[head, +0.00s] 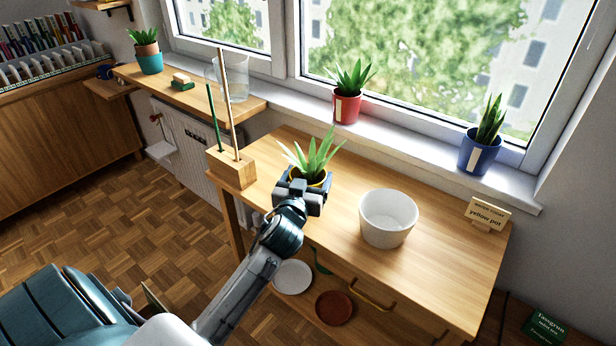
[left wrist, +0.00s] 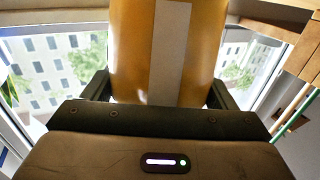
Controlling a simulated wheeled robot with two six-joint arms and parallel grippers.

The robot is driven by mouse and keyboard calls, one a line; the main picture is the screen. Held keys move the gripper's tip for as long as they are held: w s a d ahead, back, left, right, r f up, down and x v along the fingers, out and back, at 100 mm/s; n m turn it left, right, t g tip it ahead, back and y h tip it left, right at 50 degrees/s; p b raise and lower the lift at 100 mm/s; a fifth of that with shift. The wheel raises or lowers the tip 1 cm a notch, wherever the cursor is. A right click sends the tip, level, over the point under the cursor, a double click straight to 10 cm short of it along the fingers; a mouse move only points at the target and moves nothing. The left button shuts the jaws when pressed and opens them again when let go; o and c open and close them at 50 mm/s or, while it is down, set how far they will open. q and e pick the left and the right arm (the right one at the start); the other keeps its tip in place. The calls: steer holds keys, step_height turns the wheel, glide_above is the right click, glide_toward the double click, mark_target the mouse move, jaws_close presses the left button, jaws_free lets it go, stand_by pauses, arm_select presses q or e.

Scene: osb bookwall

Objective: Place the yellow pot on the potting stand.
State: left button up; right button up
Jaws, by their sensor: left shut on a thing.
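The yellow pot (left wrist: 135,50), with a pale label strip, fills the middle of the left wrist view. In the head view only its dark soil and rim (head: 318,180) and its spiky green plant (head: 312,158) show. My left gripper (head: 302,192) is shut on the pot, with a finger on each side of it. It is over the left part of the wooden potting stand (head: 440,275). The gripper hides the pot's base, so I cannot tell whether it touches the top. My right gripper is not in view.
An empty white planter (head: 388,217) stands on the top, right of my gripper. A "yellow pot" sign (head: 487,214) is at the right. A wooden block with sticks (head: 231,168) is at the left. Red (head: 347,105) and blue (head: 478,152) pots stand on the windowsill. The top's front right is clear.

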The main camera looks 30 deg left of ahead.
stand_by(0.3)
arm_select(q)
steer(key=o, duration=1.1)
steer(key=shift+c, duration=0.2)
steer(key=shift+o, duration=1)
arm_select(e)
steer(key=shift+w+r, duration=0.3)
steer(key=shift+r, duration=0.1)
arm_select(q)
steer(key=shift+r, duration=0.1)
steer(key=shift+s+d, duration=0.1)
steer(key=shift+s, duration=0.1)
steer(key=shift+s+d, duration=0.2)
steer(key=shift+s, duration=0.4)
steer(key=b+v, duration=0.1)
steer(key=v, duration=0.9)
steer(key=shift+s+b, duration=0.2)
steer(key=shift+b, duration=0.2)
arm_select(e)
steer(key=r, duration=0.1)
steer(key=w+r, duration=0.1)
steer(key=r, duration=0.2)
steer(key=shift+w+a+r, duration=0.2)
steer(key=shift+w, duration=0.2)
